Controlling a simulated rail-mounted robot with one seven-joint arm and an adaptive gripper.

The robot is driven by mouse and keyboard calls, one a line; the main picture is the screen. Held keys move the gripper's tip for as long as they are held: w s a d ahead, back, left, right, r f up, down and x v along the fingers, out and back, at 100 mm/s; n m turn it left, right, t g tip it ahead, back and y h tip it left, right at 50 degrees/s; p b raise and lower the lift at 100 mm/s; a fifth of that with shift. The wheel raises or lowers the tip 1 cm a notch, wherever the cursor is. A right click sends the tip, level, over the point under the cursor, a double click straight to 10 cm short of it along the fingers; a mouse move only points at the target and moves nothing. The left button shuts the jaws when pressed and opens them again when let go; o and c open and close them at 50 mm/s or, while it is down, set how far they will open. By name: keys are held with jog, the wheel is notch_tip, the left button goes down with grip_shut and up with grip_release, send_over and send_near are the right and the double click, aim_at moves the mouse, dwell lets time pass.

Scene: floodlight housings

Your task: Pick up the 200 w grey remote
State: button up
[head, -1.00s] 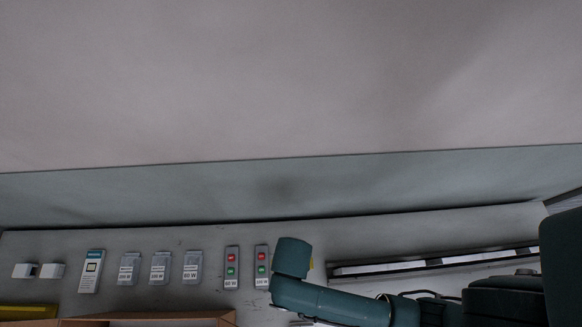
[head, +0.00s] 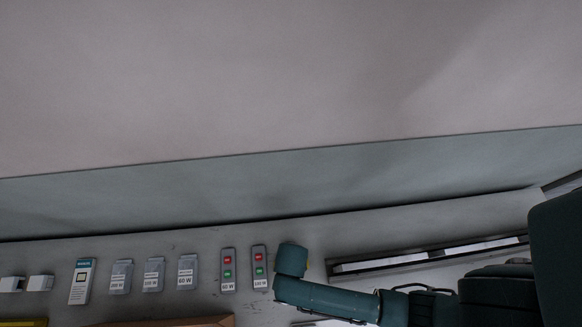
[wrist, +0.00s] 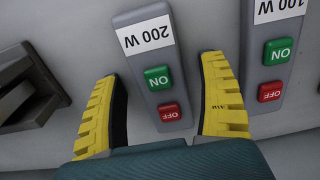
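The 200 W grey remote (wrist: 152,75) shows in the wrist view with a white label, a green ON button and a red OFF button. My gripper (wrist: 163,95) is open, with its two yellow fingers on either side of the remote. Gaps show between the fingers and the remote, so it is not gripped. In the head view my gripper end (head: 291,260) is over the counter, right of two similar remotes. The 200 W remote cannot be made out there and seems hidden behind my arm.
A 100 W remote (wrist: 272,45) lies close beside the right finger. A dark object (wrist: 30,90) is left of the left finger. In the head view, another remote (head: 228,270), several grey packs (head: 187,272) and a long dark frame (head: 430,258) lie along the counter.

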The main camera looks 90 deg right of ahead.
jog(key=c, duration=1.1)
